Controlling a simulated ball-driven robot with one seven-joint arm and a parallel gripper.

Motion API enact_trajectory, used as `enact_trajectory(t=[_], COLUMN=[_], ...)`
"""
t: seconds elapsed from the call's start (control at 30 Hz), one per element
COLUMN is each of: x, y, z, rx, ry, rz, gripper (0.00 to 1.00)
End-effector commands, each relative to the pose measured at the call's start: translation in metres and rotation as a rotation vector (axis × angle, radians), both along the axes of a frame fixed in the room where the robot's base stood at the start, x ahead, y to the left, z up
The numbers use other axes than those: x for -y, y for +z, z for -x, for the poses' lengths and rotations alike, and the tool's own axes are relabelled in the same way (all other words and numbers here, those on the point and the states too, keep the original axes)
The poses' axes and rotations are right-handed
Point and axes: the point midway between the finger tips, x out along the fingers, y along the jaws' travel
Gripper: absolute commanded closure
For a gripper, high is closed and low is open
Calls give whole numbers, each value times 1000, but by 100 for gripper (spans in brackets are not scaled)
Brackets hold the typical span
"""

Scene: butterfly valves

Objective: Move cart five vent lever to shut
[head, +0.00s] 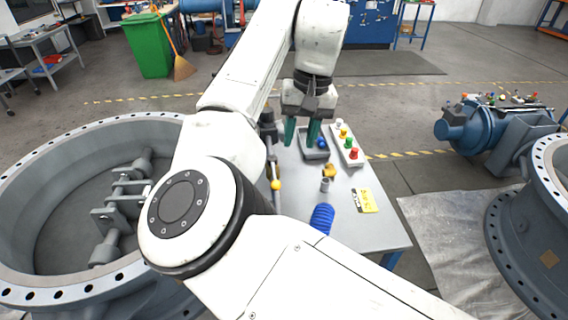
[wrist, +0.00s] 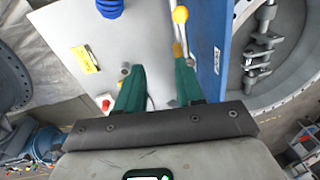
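The cart (head: 385,228) has a grey top, which also shows in the wrist view (wrist: 60,25). A lever with a yellow ball end (head: 275,185) stands at the cart's left edge, and the ball (wrist: 180,15) shows at the top of the wrist view. I cannot read whether this is the vent lever, nor the cart's number. My gripper (head: 302,134) is above the far part of the cart, its green fingers apart and empty. In the wrist view my gripper (wrist: 160,90) points toward the cart top, with the lever ahead of the right finger, apart from the ball.
A blue coiled hose (head: 322,218), a small fitting with a yellow handle (head: 328,172) and a yellow tag (head: 366,201) are on the cart. A button strip (head: 347,146) and a tray (head: 313,155) lie behind. A large flanged valve (head: 30,190) stands close at left.

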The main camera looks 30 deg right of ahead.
Motion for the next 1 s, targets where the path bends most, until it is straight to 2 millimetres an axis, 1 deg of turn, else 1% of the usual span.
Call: enact_trajectory(t=[0.03,0.1,0.2,0.33,0.47,0.8,1.0], x=[-12,-24,-33,-37,-40,-51,-54], y=[9,17,24,20,5,-54,-75], z=[-4,-6,-8,-8,-9,-12,-14], rx=[1,-3,-6,-11,-11,-10,-8], ry=[26,52,73,80,80,78,78], rz=[-27,-49,-65,-71,-71,-68,-69], gripper=[63,63,63,63,63,63,63])
